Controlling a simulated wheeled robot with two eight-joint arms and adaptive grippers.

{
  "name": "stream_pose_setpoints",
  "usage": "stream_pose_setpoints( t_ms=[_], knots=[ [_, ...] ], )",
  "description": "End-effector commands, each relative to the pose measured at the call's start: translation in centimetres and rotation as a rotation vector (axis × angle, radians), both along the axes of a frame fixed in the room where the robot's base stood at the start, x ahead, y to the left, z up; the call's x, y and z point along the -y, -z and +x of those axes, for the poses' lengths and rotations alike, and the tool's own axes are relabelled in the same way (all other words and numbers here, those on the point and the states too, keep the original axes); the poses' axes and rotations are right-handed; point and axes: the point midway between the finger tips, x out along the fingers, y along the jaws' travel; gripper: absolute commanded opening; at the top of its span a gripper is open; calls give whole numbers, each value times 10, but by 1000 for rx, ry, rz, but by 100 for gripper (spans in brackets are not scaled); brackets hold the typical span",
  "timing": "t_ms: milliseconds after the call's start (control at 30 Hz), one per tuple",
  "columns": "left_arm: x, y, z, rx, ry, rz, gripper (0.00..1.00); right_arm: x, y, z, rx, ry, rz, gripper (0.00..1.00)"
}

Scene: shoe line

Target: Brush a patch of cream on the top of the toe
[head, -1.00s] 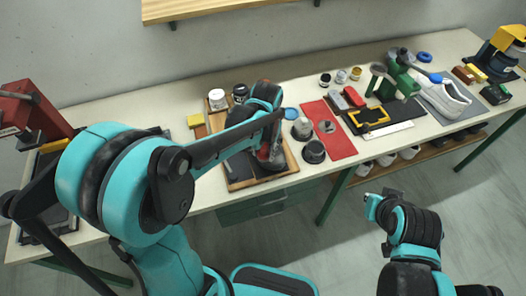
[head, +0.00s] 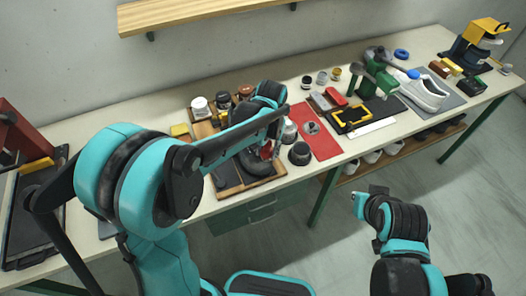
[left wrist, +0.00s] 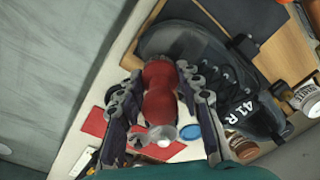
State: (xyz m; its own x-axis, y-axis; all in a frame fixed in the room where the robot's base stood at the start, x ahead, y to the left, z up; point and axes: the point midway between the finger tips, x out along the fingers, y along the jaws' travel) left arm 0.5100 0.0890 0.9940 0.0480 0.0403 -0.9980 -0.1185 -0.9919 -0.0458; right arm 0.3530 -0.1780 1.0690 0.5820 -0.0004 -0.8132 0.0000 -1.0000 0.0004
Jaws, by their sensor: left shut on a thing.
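A black lace-up shoe marked "41 R" (left wrist: 215,75) lies on the wooden tray in the left wrist view, with its rounded toe (left wrist: 172,40) at the upper left. My left gripper (left wrist: 160,95) is shut on a red bulbous handle (left wrist: 160,78) with a pale round end below it. The handle is over or beside the shoe near the toe; I cannot tell whether it touches. No cream patch is clear on the toe. In the head view my left gripper (head: 268,150) is above the tray, and the arm hides much of the shoe. My right gripper (head: 365,200) hangs low in front of the bench.
The tray (head: 250,187) also holds jars (head: 200,106) at its back. A red mat (head: 322,140), a dark cup (head: 299,153) and a yellow-framed tool (head: 350,115) lie to the right. A white shoe (head: 425,93) is farther right. A blue lid (left wrist: 190,132) shows beside the handle.

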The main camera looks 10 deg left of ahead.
Motion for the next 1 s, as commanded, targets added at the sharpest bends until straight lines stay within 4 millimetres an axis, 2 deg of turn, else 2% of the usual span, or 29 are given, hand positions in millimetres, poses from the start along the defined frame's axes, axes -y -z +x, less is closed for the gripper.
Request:
stream_pose_setpoints(
  t_ms=[200, 367, 1000],
  knots=[
    [16, 1, 11, 0, 2, 0, 6, 0, 2, 0, 0, 0, 0, 0],
    [19, 3, 14, 0, 0, 0, 6, 0, 3, 0, 0, 0, 0, 0],
    [-10, 3, -5, -1, -2, 2, 6, 0, 2, 0, 0, 0, 0, 0]
  ],
)
